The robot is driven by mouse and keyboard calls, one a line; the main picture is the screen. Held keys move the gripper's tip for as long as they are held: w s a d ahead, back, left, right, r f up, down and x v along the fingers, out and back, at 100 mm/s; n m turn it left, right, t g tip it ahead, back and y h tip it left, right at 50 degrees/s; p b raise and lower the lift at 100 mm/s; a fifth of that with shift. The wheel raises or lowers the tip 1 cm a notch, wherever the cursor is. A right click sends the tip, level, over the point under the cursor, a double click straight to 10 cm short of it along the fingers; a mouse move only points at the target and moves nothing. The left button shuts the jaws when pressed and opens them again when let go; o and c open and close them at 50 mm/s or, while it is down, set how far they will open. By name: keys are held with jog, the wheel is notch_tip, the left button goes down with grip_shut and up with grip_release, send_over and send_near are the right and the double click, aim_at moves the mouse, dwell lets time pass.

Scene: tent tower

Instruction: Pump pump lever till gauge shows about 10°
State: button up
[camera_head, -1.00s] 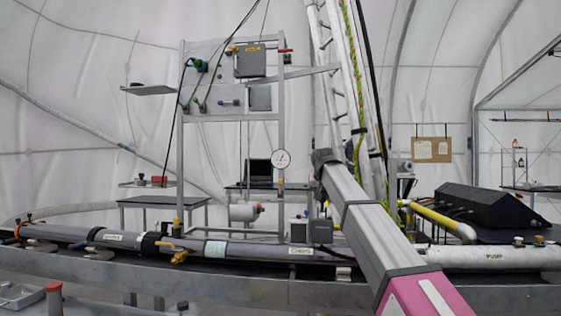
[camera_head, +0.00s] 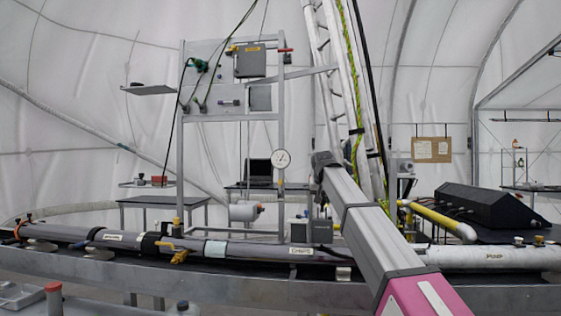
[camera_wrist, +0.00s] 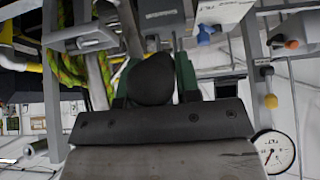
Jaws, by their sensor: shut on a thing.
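My gripper (camera_wrist: 155,85) is shut on a rounded black thing, seen between dark green finger parts, that may be the pump lever's grip. The rest of the lever is hidden. In the head view my arm reaches toward the base of the ladder-like tower (camera_head: 332,85), and the gripper is hidden behind it.
A grey rack (camera_head: 181,130) stands behind a long horizontal pipe (camera_head: 215,249) with yellow valves. A black box (camera_head: 490,215) and a yellow hose (camera_head: 435,220) lie at the right. A red-topped post (camera_head: 54,297) stands at the front left.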

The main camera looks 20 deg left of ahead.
jog(key=shift+w+r, duration=0.15)
jog(key=shift+r, duration=0.2)
jog(key=shift+w+a+r, duration=0.15)
jog(key=shift+w+r, duration=0.15)
jog(key=shift+r, duration=0.35)
jog(key=o, duration=1)
jog(key=shift+f, duration=0.1)
